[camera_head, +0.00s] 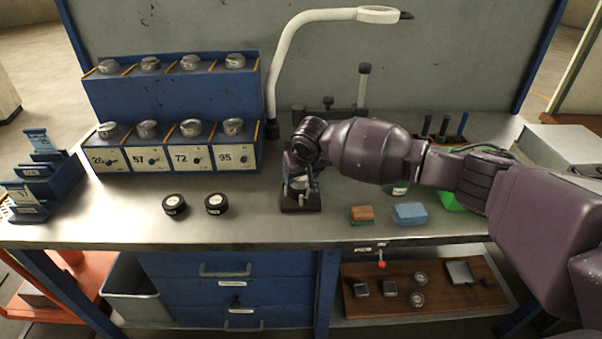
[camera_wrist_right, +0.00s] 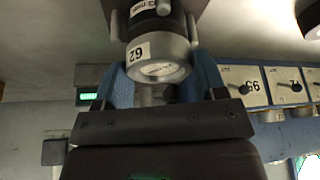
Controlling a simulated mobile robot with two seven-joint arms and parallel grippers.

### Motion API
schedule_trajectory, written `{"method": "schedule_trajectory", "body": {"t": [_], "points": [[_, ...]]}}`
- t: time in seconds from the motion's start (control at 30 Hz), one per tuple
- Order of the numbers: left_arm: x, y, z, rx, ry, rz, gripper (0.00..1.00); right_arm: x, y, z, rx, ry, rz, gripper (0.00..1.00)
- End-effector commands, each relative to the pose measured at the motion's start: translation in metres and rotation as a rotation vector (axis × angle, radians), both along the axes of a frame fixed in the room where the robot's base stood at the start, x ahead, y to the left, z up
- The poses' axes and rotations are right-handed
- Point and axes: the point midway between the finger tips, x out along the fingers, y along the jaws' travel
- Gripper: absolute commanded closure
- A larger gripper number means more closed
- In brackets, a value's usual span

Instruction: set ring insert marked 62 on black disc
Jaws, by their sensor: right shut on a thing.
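The silver ring insert (camera_wrist_right: 163,68) has a white label reading 62, upside down in the right wrist view. My right gripper (camera_wrist_right: 160,90) is shut on it, a finger on each side. In that inverted view, a black round part (camera_wrist_right: 155,22) with a white label lies right against or just beyond the insert; I cannot tell if they touch. In the head view my right gripper (camera_head: 299,180) is low over a small dark stand (camera_head: 301,203) and partly hides it. My left gripper is not in view.
A blue two-tier rack (camera_head: 174,85) with several metal inserts stands at back left. A white lamp arm (camera_head: 285,60) rises behind my right gripper. An orange-brown block (camera_head: 362,214) and a blue block (camera_head: 409,213) lie right of the stand.

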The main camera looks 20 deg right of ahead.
Motion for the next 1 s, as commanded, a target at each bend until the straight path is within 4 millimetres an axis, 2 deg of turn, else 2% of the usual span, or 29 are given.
{"method": "schedule_trajectory", "body": {"t": [0.2,1.0], "points": [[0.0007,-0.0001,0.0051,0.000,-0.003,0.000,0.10,0.0009,-0.0001,0.0021,0.000,-0.002,0.000,0.75],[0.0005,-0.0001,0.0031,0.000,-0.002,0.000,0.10,0.0008,-0.0002,-0.0052,0.000,-0.002,-0.001,0.75]]}}
